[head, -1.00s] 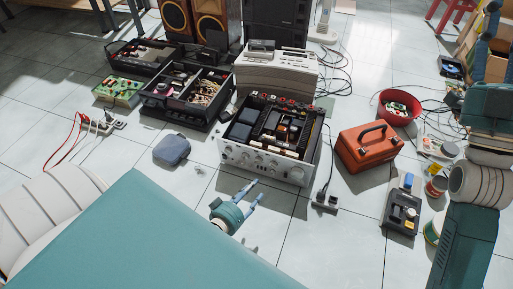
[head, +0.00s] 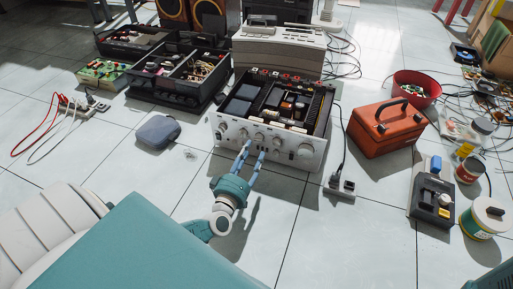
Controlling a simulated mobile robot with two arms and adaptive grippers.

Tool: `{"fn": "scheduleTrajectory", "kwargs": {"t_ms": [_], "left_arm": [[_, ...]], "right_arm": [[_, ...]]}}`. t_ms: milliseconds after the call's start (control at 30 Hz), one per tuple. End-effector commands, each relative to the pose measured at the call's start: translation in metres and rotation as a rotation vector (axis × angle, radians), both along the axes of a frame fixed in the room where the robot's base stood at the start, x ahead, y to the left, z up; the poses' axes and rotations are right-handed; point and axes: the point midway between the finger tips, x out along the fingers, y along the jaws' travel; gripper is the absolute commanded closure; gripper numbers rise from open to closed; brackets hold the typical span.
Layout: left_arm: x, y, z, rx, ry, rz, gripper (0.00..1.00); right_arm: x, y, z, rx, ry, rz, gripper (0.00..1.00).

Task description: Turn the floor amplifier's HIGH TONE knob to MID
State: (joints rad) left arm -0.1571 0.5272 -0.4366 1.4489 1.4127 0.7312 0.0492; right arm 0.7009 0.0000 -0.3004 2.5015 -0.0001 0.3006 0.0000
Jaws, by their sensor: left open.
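The amplifier (head: 284,151) stands on the tiled floor with its top open and its silver front panel facing me. My right gripper is out of view.
A power strip (head: 340,185) lies right of the amplifier, with a cable rising beside it. An orange toolbox (head: 386,128) stands further right. A blue-grey pouch (head: 158,131) lies on the left.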

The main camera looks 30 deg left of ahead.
Motion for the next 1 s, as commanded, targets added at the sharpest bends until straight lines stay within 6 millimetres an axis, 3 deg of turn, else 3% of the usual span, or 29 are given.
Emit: {"fn": "scheduleTrajectory", "kwargs": {"t_ms": [33,300,700,733,933,1000], "left_arm": [[0.011,0.002,-0.004,0.000,-0.005,-0.002,0.57],[0.049,0.012,-0.003,0.001,-0.001,-0.001,0.57],[0.058,0.014,0.000,0.002,0.001,-0.001,0.57],[0.058,0.014,0.000,0.002,0.001,-0.001,0.59],[0.058,0.014,-0.001,0.001,0.001,-0.001,0.99],[0.058,0.014,-0.001,0.001,0.001,-0.001,1.00]], "right_arm": [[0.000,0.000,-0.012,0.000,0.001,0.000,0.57],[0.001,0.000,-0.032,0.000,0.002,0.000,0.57],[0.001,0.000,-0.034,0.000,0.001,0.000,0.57],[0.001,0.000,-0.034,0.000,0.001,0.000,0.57],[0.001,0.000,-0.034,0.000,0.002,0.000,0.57],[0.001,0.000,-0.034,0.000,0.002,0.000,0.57]]}}
